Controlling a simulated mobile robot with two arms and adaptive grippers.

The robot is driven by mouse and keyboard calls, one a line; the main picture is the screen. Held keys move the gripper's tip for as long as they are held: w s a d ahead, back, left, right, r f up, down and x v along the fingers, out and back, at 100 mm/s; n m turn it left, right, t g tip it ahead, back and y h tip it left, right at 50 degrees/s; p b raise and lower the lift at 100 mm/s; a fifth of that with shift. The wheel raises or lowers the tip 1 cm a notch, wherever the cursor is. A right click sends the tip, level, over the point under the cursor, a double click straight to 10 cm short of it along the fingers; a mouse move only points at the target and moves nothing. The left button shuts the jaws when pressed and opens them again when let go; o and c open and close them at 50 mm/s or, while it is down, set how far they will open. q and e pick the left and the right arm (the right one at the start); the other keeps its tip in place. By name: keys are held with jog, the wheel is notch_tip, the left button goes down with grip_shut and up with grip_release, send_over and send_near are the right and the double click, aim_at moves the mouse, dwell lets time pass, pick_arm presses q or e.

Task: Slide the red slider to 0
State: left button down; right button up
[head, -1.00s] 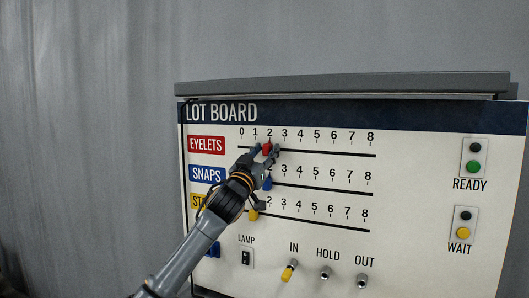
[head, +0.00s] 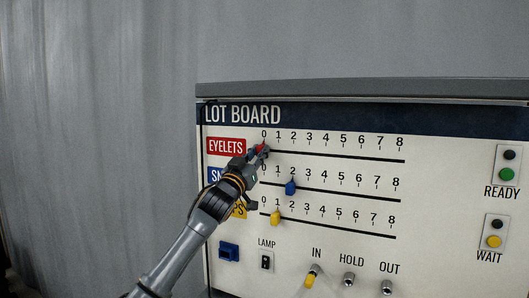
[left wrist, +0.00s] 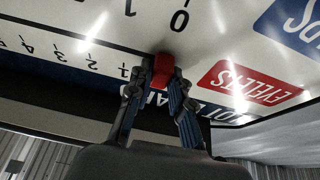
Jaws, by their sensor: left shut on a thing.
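The red slider (head: 262,147) sits on the top EYELETS track (head: 340,156) of the lot board. In the head view it stands at the left end, close under the 0 mark. My left gripper (head: 258,152) is shut on it and partly hides it. In the left wrist view, which shows the board upside down, the red slider (left wrist: 162,68) is between the two fingers (left wrist: 160,100). My right gripper is not in view.
The blue slider (head: 290,187) stands near 2 on the track below, and the yellow slider (head: 275,217) near 1 on the lowest track. A lamp switch (head: 266,262) and toggles lie below. Ready and wait buttons are at the right. My left arm covers part of the SNAPS and lower labels.

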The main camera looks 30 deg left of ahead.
pick_arm(q)
jog(key=shift+a+r, duration=0.1)
jog(key=shift+a, duration=0.1)
jog(key=shift+d, duration=0.15)
jog(key=c, duration=1.2)
grip_release()
jog(key=shift+a, duration=0.25)
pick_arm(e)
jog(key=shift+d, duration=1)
pick_arm(q)
jog(key=shift+s+d, duration=0.1)
jog(key=shift+d, duration=0.05)
jog(key=shift+s+f, duration=0.15)
jog(key=shift+f, duration=0.1)
jog(key=v, duration=1.1)
jog(key=shift+s, duration=0.3)
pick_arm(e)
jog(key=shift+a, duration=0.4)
pick_arm(q)
jog(key=shift+f, duration=0.1)
